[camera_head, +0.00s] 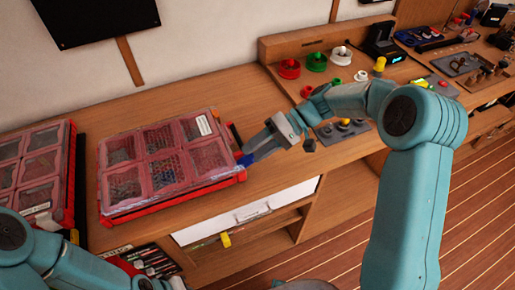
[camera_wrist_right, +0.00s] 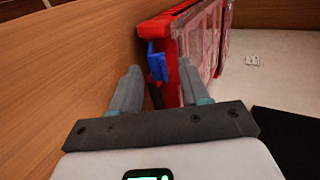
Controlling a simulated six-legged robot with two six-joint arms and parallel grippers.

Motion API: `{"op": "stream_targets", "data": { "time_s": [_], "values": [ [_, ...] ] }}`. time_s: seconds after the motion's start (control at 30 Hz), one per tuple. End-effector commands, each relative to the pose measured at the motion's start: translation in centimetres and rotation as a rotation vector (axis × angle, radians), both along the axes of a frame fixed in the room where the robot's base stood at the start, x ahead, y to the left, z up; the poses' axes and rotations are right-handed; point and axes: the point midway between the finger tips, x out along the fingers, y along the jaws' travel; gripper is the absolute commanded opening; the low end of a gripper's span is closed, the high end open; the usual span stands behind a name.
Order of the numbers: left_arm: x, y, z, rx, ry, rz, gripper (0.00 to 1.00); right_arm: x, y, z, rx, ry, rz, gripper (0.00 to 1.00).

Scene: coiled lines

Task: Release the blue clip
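The blue clip (camera_head: 246,159) sits at the right front corner of a red organizer case (camera_head: 172,201) with a clear compartment lid. In the right wrist view the blue clip (camera_wrist_right: 157,64) stands out from the red case edge (camera_wrist_right: 166,45). My right gripper (camera_head: 252,147) is at that corner. Its fingers (camera_wrist_right: 160,72) are apart, with the clip showing between and just beyond their tips. I see no firm grip on it, and contact cannot be told. My left arm (camera_head: 60,262) enters at the lower left, with its gripper out of view.
A second red case (camera_head: 36,170) lies at the left. Red, green and white spools (camera_head: 316,61) stand at the back right with a grey tray of knobs (camera_head: 344,130) before them. A white drawer (camera_head: 245,211) is under the bench. Bare wood lies behind the case.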

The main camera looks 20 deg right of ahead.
Motion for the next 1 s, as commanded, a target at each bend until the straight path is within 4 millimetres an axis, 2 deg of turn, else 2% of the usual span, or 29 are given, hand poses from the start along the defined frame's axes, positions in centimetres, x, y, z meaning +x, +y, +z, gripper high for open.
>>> {"op": "stream_targets", "data": {
  "time_s": [0.27,0.37,0.6,0.8,1.0],
  "values": [
    [0.0,0.0,-0.2,0.000,0.000,0.000,0.00,0.1,-0.8,0.3,-0.002,-0.002,-0.003,0.46],
    [0.0,0.0,-0.4,0.000,0.000,0.000,0.00,0.1,-2.3,1.0,-0.003,-0.003,-0.004,0.46],
    [0.0,0.0,-1.0,0.000,0.000,0.000,0.00,0.3,-7.9,4.1,-0.004,-0.004,-0.005,0.46],
    [0.0,0.0,-1.0,0.000,0.000,0.000,0.00,0.3,-11.9,6.5,-0.003,-0.002,-0.004,0.46],
    [0.0,0.0,-0.9,0.000,0.000,0.000,0.00,0.3,-13.9,7.7,-0.001,-0.001,-0.002,0.46]
  ]
}}
